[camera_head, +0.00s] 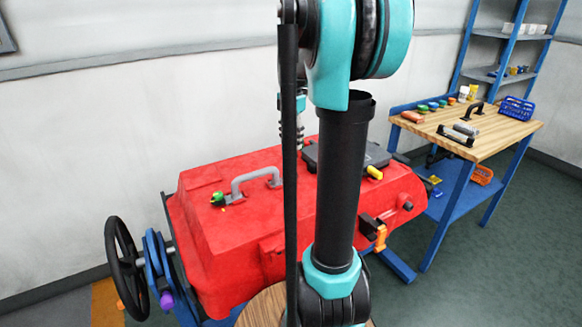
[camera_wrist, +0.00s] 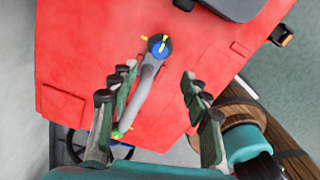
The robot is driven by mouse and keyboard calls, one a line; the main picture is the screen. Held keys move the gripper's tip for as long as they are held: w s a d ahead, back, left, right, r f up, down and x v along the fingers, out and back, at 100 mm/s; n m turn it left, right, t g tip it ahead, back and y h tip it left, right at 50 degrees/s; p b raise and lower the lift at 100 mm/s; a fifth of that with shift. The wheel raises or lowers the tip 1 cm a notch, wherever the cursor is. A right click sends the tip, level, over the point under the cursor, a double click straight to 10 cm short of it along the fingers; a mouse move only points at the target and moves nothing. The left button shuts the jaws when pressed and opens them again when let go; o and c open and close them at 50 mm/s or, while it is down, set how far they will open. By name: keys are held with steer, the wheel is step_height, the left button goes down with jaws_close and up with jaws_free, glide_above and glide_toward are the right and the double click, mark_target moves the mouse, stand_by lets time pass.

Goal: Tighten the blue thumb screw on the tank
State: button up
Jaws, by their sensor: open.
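The red tank (camera_head: 235,245) fills most of the wrist view (camera_wrist: 85,55). A blue thumb screw (camera_wrist: 158,46) with yellow tabs on a dark round base sits at the far end of the tank's grey handle (camera_wrist: 147,85). A green screw (camera_wrist: 119,131) is at the near end. The handle (camera_head: 236,185) and green screw (camera_head: 217,198) also show in the head view, where my arm seems to hide the blue screw. My gripper (camera_wrist: 159,71) is open and empty, its fingers either side of the handle in the picture, the blue screw just beyond the fingertips.
A dark lid (camera_head: 310,160) with a yellow piece (camera_head: 374,172) lies on the tank's right. A black handwheel (camera_head: 125,268) is at its left end, an orange clip (camera_head: 380,238) at its front. A wooden workbench (camera_head: 497,139) with tools stands at right. A white wall is behind.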

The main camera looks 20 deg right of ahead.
mark_target(291, 170)
step_height(291, 170, down, 11)
stand_by(0.4)
jaws_close()
